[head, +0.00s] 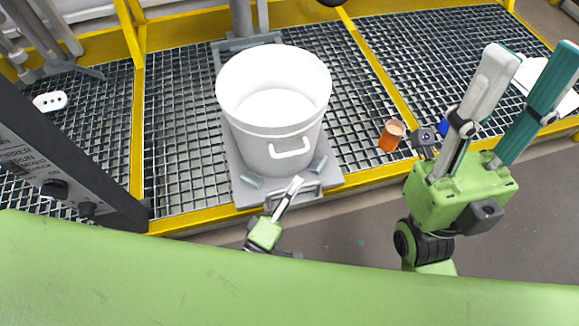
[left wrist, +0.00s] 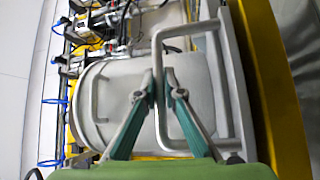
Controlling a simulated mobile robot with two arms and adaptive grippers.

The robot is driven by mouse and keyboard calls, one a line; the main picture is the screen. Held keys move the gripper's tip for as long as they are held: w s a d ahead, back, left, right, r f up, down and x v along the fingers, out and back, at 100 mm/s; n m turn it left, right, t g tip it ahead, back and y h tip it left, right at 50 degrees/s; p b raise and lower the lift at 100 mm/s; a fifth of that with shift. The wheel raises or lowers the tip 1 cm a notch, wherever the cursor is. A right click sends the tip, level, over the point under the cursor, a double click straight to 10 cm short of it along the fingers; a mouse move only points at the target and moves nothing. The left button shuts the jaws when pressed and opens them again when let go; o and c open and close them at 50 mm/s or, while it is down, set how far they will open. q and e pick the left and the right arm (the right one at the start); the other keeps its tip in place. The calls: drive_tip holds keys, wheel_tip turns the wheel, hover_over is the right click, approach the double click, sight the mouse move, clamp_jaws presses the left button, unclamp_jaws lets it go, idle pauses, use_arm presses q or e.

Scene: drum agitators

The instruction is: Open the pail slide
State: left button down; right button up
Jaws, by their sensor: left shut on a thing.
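The white pail (head: 258,135) stands upright on the grey pail slide (head: 240,185), a flat plate on the grating. The slide's bar handle (head: 313,186) is at its front edge, near the yellow frame edge. My left gripper (head: 296,183) is at this handle and shut on it. In the left wrist view, the fingertips (left wrist: 159,80) meet on the long bar of the slide handle (left wrist: 183,112), and the pail (left wrist: 105,95) lies beyond. My right gripper (head: 530,55) is at the right, fingers wide apart and empty, away from the pail.
An orange cup (head: 391,135) stands on the grating right of the slide. A dark control panel (head: 60,165) stands at the left, near a white object (head: 50,101) with dark holes. Yellow rails (head: 137,120) divide the grating. Grey floor (head: 345,230) lies in front.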

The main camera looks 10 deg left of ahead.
use_arm(q)
drive_tip(key=shift+s+d, duration=0.25)
drive_tip(key=shift+s, duration=0.55)
drive_tip(key=c, duration=2.1)
unclamp_jaws()
drive_tip(key=shift+c, duration=0.2)
